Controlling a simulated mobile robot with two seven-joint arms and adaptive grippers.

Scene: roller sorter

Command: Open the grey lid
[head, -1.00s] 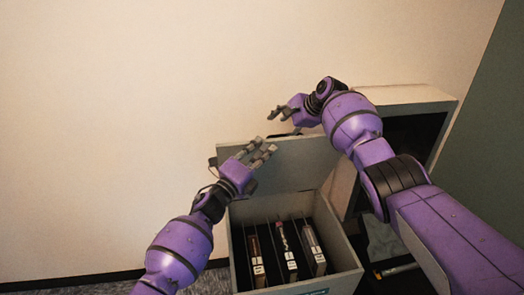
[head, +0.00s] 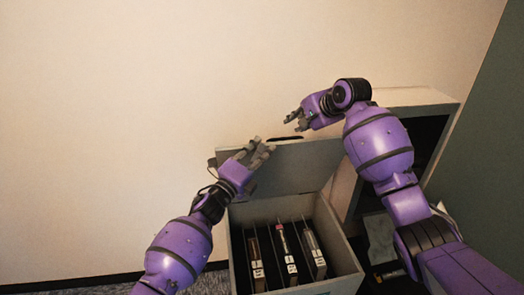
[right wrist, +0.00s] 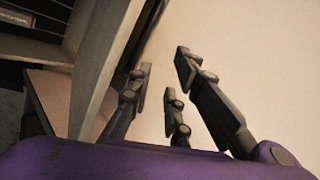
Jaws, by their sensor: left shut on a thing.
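The grey lid (head: 308,165) stands raised, close to upright, at the back of a grey box (head: 345,262) in the head view. The box is open below it. My left gripper (head: 263,150) is at the lid's upper left part and is shut on it; the exact contact is hard to see. My right gripper (head: 292,121) is above the lid's top edge, apart from it. The right wrist view shows its fingers (right wrist: 158,85) spread with nothing between them.
Several dark dividers and labelled items (head: 287,258) stand in the box. A grey cabinet (head: 415,97) with a dark open front is to the right, behind my right arm. The pale wall (head: 110,120) is behind. Free space lies left of the box.

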